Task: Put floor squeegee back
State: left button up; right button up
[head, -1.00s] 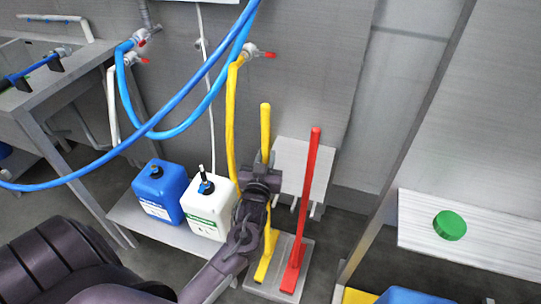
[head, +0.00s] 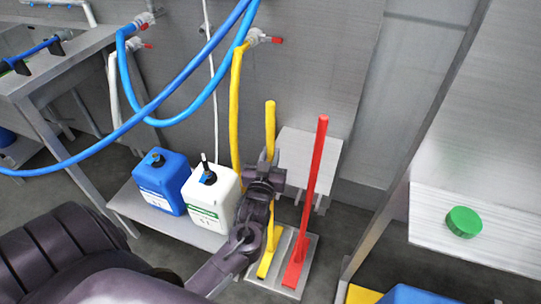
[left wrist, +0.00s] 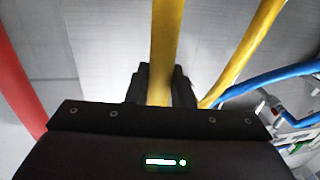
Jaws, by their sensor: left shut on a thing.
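The yellow floor squeegee (head: 270,122) stands nearly upright, its foot (head: 265,267) low at the grey floor rack (head: 306,240). I cannot tell whether the foot rests on the rack or hangs just above it. My left gripper (head: 268,172) is shut on the yellow handle partway up. In the left wrist view the yellow handle (left wrist: 165,50) runs up between the dark fingers (left wrist: 166,85). A red squeegee (head: 312,190) stands on the rack just right of the yellow one. My right gripper is in neither current view.
A white jug (head: 207,203) and a blue jug (head: 160,185) stand on a low shelf left of the gripper. A yellow hose (head: 236,110) hangs close behind. A white panel (head: 305,155) is on the wall. A green lid (head: 464,221) lies on a ledge at right.

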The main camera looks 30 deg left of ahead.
pick_arm(q)
jog(key=o, duration=0.8)
jog(key=shift+o, duration=0.2)
jog(key=shift+r, duration=0.1)
pick_arm(e)
jog(key=shift+r, duration=0.1)
pick_arm(q)
jog(key=v, duration=1.1)
jog(key=s+d+f+m+g+h, duration=0.1)
jog(key=d+f+m+g+h, duration=0.15)
jog(key=f, duration=0.75)
jog(key=s+d+f+m+g+h, duration=0.1)
jog(key=s+d+f+g+h, duration=0.2)
jog(key=f, duration=0.7)
jog(key=s+d+f+m+g, duration=0.1)
jog(key=s+f+g, duration=0.3)
jog(key=s+f, duration=0.3)
jog(key=s+d+f+m+g+h, duration=0.1)
jog(key=s+f+g, duration=0.4)
jog(key=f, duration=0.7)
jog(key=s+d+m, duration=0.1)
jog(key=s, duration=0.1)
jog(key=shift+s+f+p, duration=0.3)
pick_arm(e)
jog(key=shift+s+d+f, duration=0.25)
jog(key=shift+s+f, duration=0.1)
jog(key=shift+f, duration=0.25)
